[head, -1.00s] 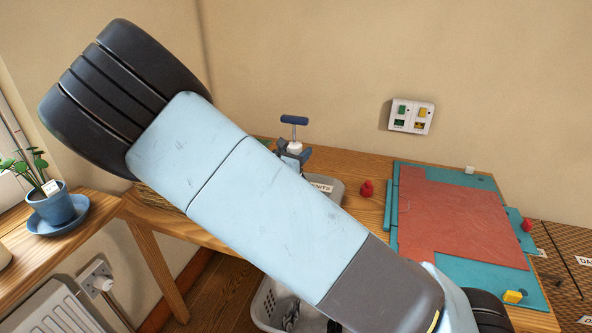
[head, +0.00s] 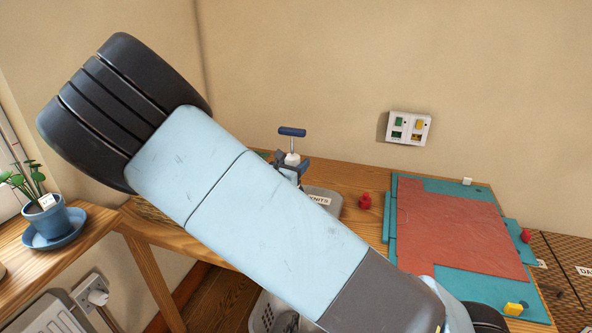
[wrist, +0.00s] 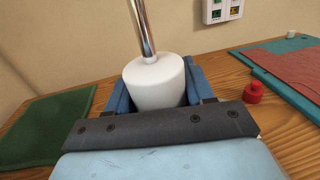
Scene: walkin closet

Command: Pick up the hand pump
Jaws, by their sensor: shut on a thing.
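The hand pump has a blue T-handle (head: 292,132), a thin metal rod and a white cap. In the wrist view its white cap (wrist: 156,84) and shiny rod (wrist: 141,28) stand upright between the fingers. My gripper (head: 290,166) is shut on the pump, with a blue finger on each side of the white part in the wrist view (wrist: 157,92). The pump's lower body is hidden behind my gripper and arm. In the head view my arm crosses the middle of the picture and covers much of the table.
A grey labelled bin (head: 324,200) is just behind my arm. A red knob-like piece (head: 365,201) stands on the wooden table to the right, near a teal mat with a red sheet (head: 450,230). A green mat (wrist: 45,128) lies left in the wrist view. A potted plant (head: 46,218) is far left.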

